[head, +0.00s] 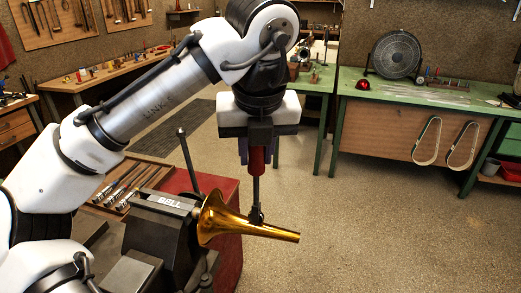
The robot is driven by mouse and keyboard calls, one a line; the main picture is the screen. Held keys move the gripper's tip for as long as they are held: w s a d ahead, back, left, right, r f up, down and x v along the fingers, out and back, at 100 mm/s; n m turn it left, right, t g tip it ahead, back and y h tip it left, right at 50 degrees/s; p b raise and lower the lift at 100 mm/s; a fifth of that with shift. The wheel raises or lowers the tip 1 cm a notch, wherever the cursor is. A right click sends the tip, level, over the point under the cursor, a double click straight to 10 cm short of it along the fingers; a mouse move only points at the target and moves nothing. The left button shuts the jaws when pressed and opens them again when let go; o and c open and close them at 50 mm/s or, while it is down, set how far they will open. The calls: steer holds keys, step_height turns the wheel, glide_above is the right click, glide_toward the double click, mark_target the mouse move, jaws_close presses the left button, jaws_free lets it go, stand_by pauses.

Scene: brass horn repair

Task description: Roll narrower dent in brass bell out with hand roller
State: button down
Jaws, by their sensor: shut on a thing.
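My gripper (258,143) is above the bell, shut on the red handle of the hand roller (257,163). The roller hangs upright, its shaft reaching down to a small dark roller head at the top of the bell, near the middle of its length. The head appears to touch the brass, but exact contact cannot be told. No dent can be made out at this size.
A wooden tray of tools (126,186) lies left of the bell, on or beside a red cabinet (228,262). A dark upright rod (188,160) stands close behind the flare. A green bench (425,98) stands at the back right. The floor (400,230) to the right is clear.

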steer(key=shift+w+a, duration=0.1)
steer(key=shift+a, duration=0.2)
steer(key=shift+d, duration=0.15)
steer(key=shift+d, duration=0.4)
steer(key=shift+s+d, duration=0.15)
steer(key=shift+s, duration=0.05)
steer(key=shift+s+d, duration=0.1)
steer(key=shift+d, duration=0.35)
